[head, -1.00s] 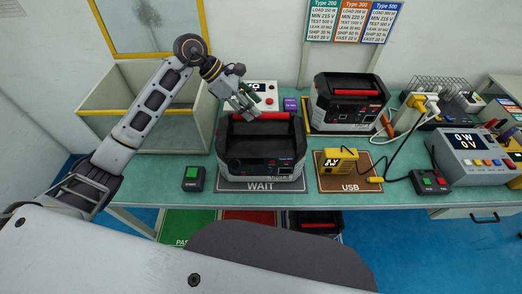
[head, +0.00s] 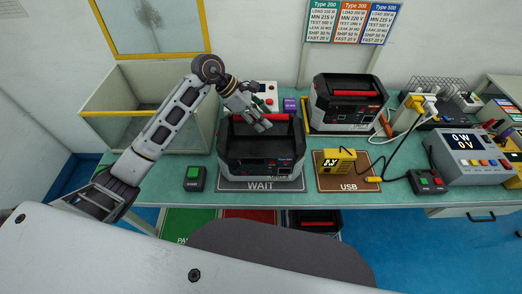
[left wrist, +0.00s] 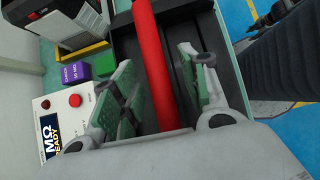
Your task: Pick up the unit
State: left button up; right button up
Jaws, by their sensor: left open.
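The unit, a black and grey case (head: 262,165) with a red top handle (head: 285,117), stands upright on the WAIT mat (head: 240,184). A similar unit (head: 348,103) with a red handle stands behind it to the right. My left gripper (head: 262,124) is open over the handle of the unit on the WAIT mat. In the left wrist view the red handle (left wrist: 154,62) runs between the two green-padded fingers, with a gap on each side. The fingers hide part of the unit's top. My right gripper does not show.
A START button box (head: 194,178) stands left of the unit. An open bin (head: 145,131) is at the back left. A white meter box (head: 265,97) and a purple block (head: 290,104) sit behind the unit.

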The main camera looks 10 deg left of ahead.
pick_arm(q)
jog(key=shift+c, duration=0.3)
grip_shut()
jog(key=shift+w+r, duration=0.15)
jog(key=shift+r, duration=0.15)
